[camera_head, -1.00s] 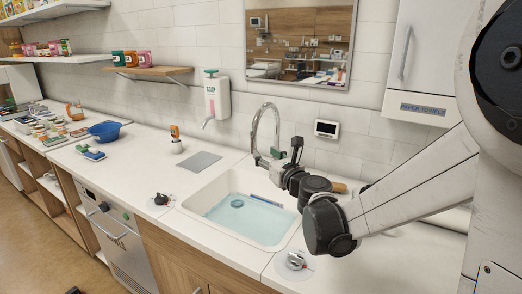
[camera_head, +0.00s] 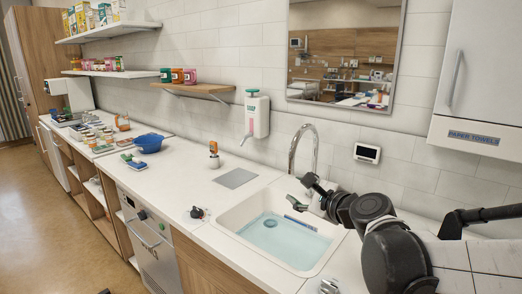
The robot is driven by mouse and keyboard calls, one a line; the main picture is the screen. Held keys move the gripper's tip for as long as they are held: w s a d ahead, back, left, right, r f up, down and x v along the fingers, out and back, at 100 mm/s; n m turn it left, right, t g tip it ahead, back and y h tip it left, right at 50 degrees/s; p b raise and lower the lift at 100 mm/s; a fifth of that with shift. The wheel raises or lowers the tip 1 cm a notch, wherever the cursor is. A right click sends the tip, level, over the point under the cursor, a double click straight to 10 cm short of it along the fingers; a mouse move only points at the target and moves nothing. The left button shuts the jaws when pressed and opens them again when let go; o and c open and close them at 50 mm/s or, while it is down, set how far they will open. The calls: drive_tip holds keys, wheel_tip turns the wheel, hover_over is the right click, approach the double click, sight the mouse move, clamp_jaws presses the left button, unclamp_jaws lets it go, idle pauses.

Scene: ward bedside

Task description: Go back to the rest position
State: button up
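My gripper (camera_head: 299,189) is at the end of my arm, which reaches in from the lower right. Its two fingers are spread apart with nothing visible between them. It hangs above the back right part of the sink (camera_head: 229,213), in front of the curved tap (camera_head: 293,152). The sink holds blue water, with a round drain and a thin blue item (camera_head: 297,219) near its right side. The tap's lower part is hidden behind my gripper.
A soap dispenser (camera_head: 257,115), a mirror and a paper-towel cabinet (camera_head: 483,70) are on the wall. A small-screened device (camera_head: 367,153) hangs right of the tap. A blue bowl (camera_head: 148,142) and an orange-topped bottle (camera_head: 214,154) stand left.

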drive_tip(key=s+d+f+n+g+h, duration=0.2)
drive_tip(key=s+d+f+n, duration=0.1)
drive_tip(key=s+n, duration=0.3)
drive_tip(key=s+d+f+n+g+h, duration=0.2)
drive_tip(key=s+n, duration=0.5)
drive_tip(key=s, duration=0.4)
drive_tip(key=s+d+f+n+g+h, duration=0.2)
drive_tip(key=s+d+f+n, duration=0.2)
drive_tip(key=s+n, duration=0.3)
drive_tip(key=shift+s+d+g+h, duration=0.3)
drive_tip(key=shift+s+g+h, duration=0.1)
drive_tip(key=shift+s, duration=0.35)
